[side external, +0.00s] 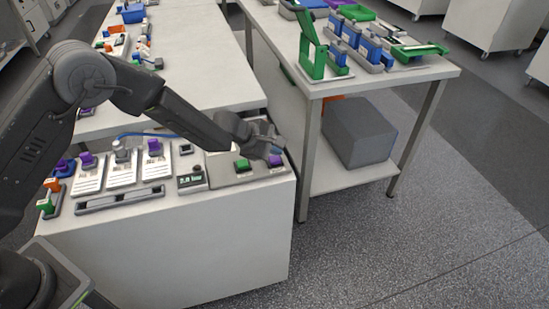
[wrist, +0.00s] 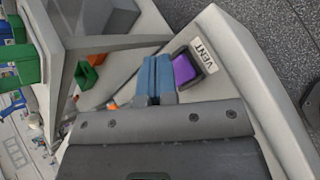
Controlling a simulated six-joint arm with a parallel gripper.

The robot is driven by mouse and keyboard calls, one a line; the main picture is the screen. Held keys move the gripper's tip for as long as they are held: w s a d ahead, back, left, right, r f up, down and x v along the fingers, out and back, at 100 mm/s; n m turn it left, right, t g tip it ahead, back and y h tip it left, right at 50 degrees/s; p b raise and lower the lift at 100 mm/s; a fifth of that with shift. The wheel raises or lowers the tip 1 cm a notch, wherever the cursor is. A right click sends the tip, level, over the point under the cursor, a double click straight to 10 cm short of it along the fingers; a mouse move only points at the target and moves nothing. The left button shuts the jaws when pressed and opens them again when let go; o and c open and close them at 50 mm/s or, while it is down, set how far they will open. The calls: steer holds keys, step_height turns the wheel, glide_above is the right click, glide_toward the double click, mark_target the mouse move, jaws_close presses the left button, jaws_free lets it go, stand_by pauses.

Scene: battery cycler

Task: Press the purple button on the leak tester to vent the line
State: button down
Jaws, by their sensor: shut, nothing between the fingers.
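The leak tester (side external: 220,172) is a grey-beige box on the near bench's right end. Its purple button (side external: 276,160) sits near the right corner. In the wrist view the purple button (wrist: 184,70) lies in a dark square frame beside a "VENT" label (wrist: 203,54). My gripper (side external: 273,148) is shut and empty, its tips close by the purple button. In the wrist view the blue-padded fingertips (wrist: 155,62) are together, just left of the button. I cannot tell whether they touch it. A green button (side external: 242,164) is on the same tester, left of the purple one.
A small display (side external: 190,182) stands left of the tester. Further left are white cards (side external: 122,170) with purple-topped and other parts, and a grey slotted bar (side external: 120,199). A second table (side external: 375,80) with green and blue fixtures stands behind right, with a grey box (side external: 358,132) below.

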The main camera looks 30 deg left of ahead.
mark_target(274, 160)
stand_by(0.7)
steer(key=shift+f, duration=0.45)
steer(key=shift+f, duration=0.55)
stand_by(0.7)
steer(key=shift+r, duration=0.95)
steer(key=shift+r, duration=2.5)
